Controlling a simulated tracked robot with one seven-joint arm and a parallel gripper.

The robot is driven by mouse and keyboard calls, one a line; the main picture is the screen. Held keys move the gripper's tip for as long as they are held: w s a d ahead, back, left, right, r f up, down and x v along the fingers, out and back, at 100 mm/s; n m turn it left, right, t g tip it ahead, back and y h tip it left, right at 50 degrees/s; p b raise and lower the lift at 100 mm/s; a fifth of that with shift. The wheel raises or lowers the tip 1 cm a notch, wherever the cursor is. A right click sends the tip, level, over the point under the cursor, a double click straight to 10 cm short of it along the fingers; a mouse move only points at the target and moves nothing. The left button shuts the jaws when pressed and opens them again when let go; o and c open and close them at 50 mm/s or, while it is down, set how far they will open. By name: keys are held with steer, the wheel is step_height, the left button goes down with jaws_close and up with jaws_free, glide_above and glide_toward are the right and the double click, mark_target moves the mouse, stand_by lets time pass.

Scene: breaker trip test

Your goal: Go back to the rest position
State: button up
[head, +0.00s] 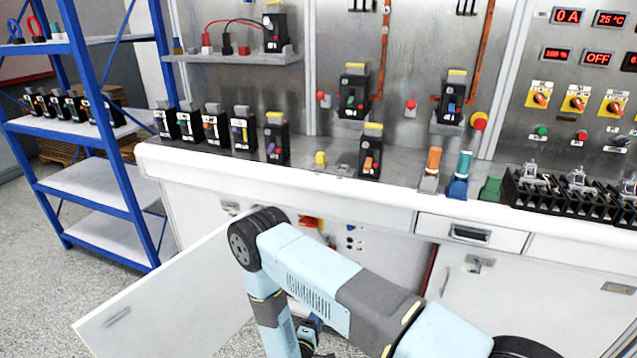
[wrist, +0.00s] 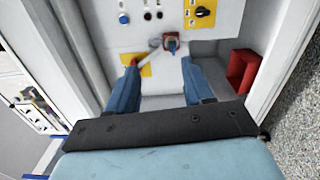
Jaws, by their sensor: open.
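My gripper (wrist: 159,75) is open in the wrist view, its two blue fingers spread apart in front of a white panel (wrist: 110,42) inside a cabinet. No object is held between them. Beyond the fingertips is a grey lever (wrist: 150,54) near a red square mount with a blue part (wrist: 172,44). A yellow plate (wrist: 138,65) lies behind the left fingertip. In the head view my arm bends down in front of the open lower cabinet, and the gripper is mostly hidden at the bottom edge.
The white cabinet door (head: 165,300) stands open left of my arm. The counter (head: 330,190) above carries several breakers. A blue shelf rack (head: 105,140) stands at the left. In the wrist view, a red box-like part (wrist: 243,70) is at the right and a black rotary switch (wrist: 204,12) above.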

steer(key=w+d+r+m+g+h, duration=0.3)
steer(key=r+h, duration=0.1)
steer(key=r, duration=0.6)
steer(key=w+d+r+m+g+h, duration=0.2)
steer(key=w+d+r+h, duration=0.15)
steer(key=r, duration=0.55)
steer(key=s+d+r+m+g, duration=0.1)
steer(key=d+r+m+g, duration=0.3)
steer(key=r, duration=0.5)
steer(key=s+d+r+m+g, duration=0.1)
steer(key=d+r+m+g, duration=0.1)
steer(key=d+r+g, duration=0.55)
steer(key=s+d+r+m+y, duration=0.2)
steer(key=s+d+r+y, duration=0.1)
steer(key=s+r, duration=0.4)
steer(key=s+d+r+m+y, duration=0.1)
steer(key=s+d+r+y, duration=0.3)
steer(key=r, duration=0.5)
steer(key=s+r+t+y, duration=0.2)
steer(key=s+r+y, duration=0.1)
steer(key=s+r, duration=0.3)
steer(key=s+a+r+t+y, duration=0.1)
steer(key=s+r+t+y, duration=0.2)
steer(key=s, duration=0.7)
step_height(320, 180, up, 3)
steer(key=shift+a+f+m+y, duration=0.15)
steer(key=shift+a+m+y, duration=0.05)
steer(key=shift+m+y, duration=0.25)
